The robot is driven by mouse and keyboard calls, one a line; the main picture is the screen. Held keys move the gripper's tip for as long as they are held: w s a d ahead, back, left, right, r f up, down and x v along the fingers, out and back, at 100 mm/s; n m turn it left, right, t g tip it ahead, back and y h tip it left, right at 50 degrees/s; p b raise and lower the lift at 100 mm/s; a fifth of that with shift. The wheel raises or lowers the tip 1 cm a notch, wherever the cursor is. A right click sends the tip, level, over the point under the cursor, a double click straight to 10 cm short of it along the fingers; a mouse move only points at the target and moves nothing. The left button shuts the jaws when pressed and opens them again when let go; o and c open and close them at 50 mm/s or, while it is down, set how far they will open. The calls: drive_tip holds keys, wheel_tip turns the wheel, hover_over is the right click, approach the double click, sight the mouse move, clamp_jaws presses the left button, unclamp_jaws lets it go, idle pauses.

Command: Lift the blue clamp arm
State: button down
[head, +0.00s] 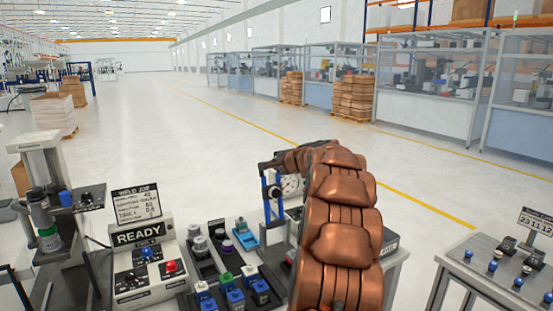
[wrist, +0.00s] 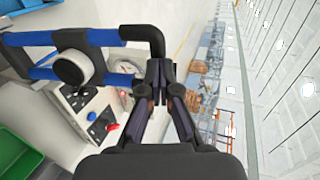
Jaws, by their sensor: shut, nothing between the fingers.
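The blue clamp arm (head: 265,200) stands upright on a bench fixture in the head view, with two blue bars and black end parts. In the wrist view its blue bars (wrist: 40,73) run in from the left, and a black bent handle (wrist: 157,45) ends just by my fingertips. My gripper (wrist: 163,65) is shut and empty beside that handle; I cannot tell whether they touch. In the head view my copper-coloured arm hides the gripper and part of the fixture.
A white READY control panel (head: 140,258) with a red button stands to the left of the fixture. Blue-based parts (head: 235,295) and a light blue part (head: 245,238) lie in black trays in front. A second table (head: 500,280) with small parts is at the right.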

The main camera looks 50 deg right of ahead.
drive_tip(key=shift+w+d, duration=0.25)
drive_tip(key=shift+w, duration=0.35)
drive_tip(key=shift+s+a+r, duration=0.15)
drive_tip(key=shift+s+a, duration=0.05)
drive_tip(key=r+b+v, duration=0.1)
drive_tip(key=b+v, duration=0.1)
drive_tip(key=v, duration=1.1)
drive_tip(key=shift+w+r, duration=0.15)
